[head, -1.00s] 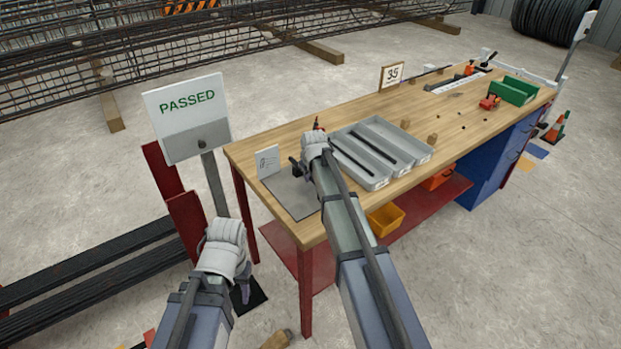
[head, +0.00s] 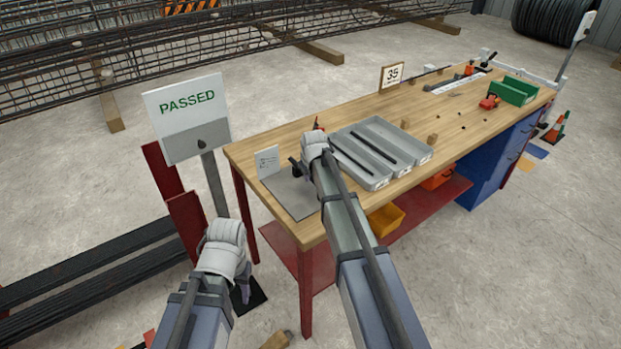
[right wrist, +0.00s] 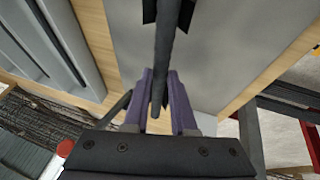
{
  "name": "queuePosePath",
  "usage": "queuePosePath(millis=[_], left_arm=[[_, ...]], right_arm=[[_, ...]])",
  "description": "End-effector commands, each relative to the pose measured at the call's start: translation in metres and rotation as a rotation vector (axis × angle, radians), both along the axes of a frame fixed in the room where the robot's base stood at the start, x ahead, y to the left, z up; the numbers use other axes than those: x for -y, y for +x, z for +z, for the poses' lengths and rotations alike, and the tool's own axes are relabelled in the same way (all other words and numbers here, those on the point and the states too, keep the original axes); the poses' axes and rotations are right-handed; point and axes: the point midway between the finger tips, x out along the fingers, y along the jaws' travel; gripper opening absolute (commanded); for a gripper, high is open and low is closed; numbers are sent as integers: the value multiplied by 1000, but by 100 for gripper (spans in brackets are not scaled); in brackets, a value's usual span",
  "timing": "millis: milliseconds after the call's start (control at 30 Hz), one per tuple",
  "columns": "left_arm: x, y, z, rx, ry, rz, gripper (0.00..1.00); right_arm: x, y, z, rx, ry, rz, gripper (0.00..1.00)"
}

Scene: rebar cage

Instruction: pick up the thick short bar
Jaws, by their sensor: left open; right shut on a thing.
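My right gripper (right wrist: 159,82) is shut on a dark bar (right wrist: 164,50), which runs between its purple fingers and up out of the right wrist view. The bar crosses a black rest (right wrist: 186,12) above the grey mat (right wrist: 212,60). I cannot tell whether the bar touches the rest. In the head view the right gripper (head: 307,172) is over the mat (head: 292,196), mostly hidden by its own wrist. My left gripper (head: 243,288) hangs open and empty, low beside the bench, partly hidden by its wrist.
Grey trays (head: 381,148) holding dark bars stand right of the right gripper on the wooden bench (head: 440,120). A small white card (head: 267,160) stands at the mat's back edge. A PASSED sign (head: 187,115) stands left of the bench. A green bin (head: 513,91) is at the far end.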

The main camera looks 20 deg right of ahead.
Motion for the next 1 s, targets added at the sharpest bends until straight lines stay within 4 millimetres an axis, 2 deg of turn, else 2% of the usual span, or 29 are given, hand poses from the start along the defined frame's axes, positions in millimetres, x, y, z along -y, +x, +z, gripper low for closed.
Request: queuePosePath(millis=[633,767,1000], left_arm=[[0,0,5,0,0,0,50],[0,0,14,0,0,0,50],[0,0,44,0,0,0,50]], right_arm=[[0,0,5,1,-1,0,0],[0,0,14,1,-1,0,0],[0,0,44,1,-1,0,0]])
